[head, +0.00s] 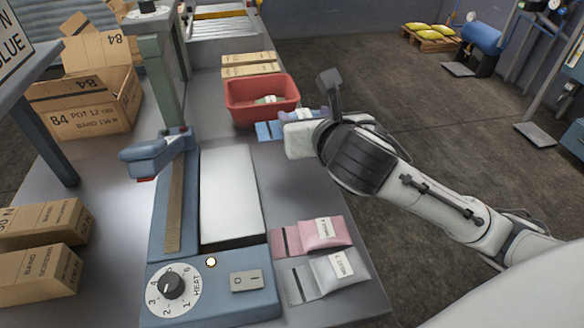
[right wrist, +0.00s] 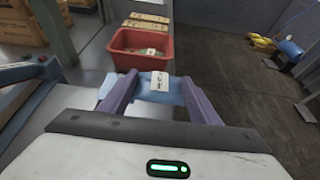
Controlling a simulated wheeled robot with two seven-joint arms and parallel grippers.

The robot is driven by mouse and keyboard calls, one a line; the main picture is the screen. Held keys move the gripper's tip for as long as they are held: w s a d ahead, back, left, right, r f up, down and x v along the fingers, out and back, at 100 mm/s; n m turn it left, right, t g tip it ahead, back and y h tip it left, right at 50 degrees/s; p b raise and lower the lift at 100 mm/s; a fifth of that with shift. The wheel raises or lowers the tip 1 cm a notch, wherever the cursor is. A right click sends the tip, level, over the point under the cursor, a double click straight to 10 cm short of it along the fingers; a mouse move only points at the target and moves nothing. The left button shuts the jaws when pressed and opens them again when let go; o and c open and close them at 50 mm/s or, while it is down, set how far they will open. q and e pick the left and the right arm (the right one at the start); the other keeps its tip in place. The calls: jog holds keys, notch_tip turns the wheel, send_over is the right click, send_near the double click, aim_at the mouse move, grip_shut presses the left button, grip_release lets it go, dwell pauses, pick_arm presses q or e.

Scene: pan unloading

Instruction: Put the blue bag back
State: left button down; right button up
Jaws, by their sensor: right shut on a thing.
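The blue bag (head: 268,131) is at the far right edge of the bench, just in front of the red bin. Its flat, dark-striped end shows in the head view, and the rest is partly hidden by my right gripper (head: 302,117). In the right wrist view the blue bag (right wrist: 147,97), with a white label, lies between the two purple fingers of my right gripper (right wrist: 158,80), which is shut on it. I cannot tell whether the bag touches the bench. My left gripper is not in view.
The red bin (head: 262,91) holds a bag with a white label. A pink bag (head: 308,237) and a grey bag (head: 318,276) lie at the front right beside the heat sealer (head: 212,303). Open carton (head: 95,108) and small boxes (head: 40,222) stand left.

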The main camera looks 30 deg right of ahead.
aim_at(305, 169)
notch_tip(305, 169, down, 10)
jog(key=shift+r+b, duration=0.2)
jog(key=shift+b, duration=0.85)
jog(key=shift+f, duration=0.15)
jog(key=shift+d+f, duration=0.1)
jog(key=shift+f, duration=0.05)
jog(key=o, duration=1.2)
